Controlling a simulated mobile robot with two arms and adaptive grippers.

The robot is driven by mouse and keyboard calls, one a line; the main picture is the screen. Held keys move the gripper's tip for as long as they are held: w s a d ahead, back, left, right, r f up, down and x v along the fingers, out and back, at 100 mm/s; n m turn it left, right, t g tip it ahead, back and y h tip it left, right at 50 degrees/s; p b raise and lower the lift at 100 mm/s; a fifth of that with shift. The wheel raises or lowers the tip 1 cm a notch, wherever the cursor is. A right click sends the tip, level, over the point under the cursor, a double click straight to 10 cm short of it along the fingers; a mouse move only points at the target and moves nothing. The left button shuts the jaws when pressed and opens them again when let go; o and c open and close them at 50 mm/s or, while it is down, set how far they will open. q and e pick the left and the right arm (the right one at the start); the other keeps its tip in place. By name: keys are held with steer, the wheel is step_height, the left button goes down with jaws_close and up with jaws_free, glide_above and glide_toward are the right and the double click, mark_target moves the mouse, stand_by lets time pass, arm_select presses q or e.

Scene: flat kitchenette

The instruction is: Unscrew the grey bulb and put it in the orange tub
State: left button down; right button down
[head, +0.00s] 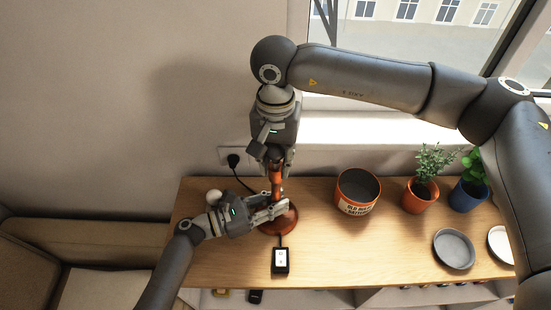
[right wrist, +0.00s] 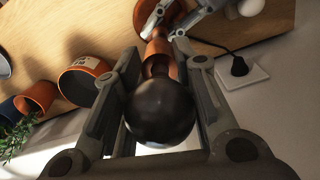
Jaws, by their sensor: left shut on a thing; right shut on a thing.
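The grey bulb (right wrist: 160,110) is dark and round and sits at the top of the orange lamp (head: 277,185). My right gripper (head: 277,165) comes down from above with its fingers shut on the bulb, one on each side in the right wrist view. Whether the thread is still in the socket is hidden. My left gripper (head: 278,207) is shut on the lamp's stem low down, just above its round base (head: 287,225). The orange tub (head: 343,193) stands to the right of the lamp, with a white label and a dark inside; it also shows in the right wrist view (right wrist: 80,84).
A white ball-shaped thing (head: 214,196) lies behind my left wrist. A switch box (head: 280,262) is in front of the lamp, its cord nearby. An orange plant pot (head: 420,197), a blue pot (head: 467,196) and a grey plate (head: 454,249) stand at the right. The wall is close behind.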

arm_select(q)
steer(key=shift+w+a, duration=0.15)
steer(key=shift+a, duration=0.05)
arm_select(e)
step_height(320, 180, up, 2)
steer(key=shift+w+r, duration=0.1)
arm_select(q)
steer(key=shift+d, duration=0.15)
arm_select(e)
steer(key=shift+d, duration=0.1)
steer(key=shift+r, duration=1.85)
arm_select(q)
steer(key=c, duration=1.3)
jaws_free()
steer(key=v, duration=1.2)
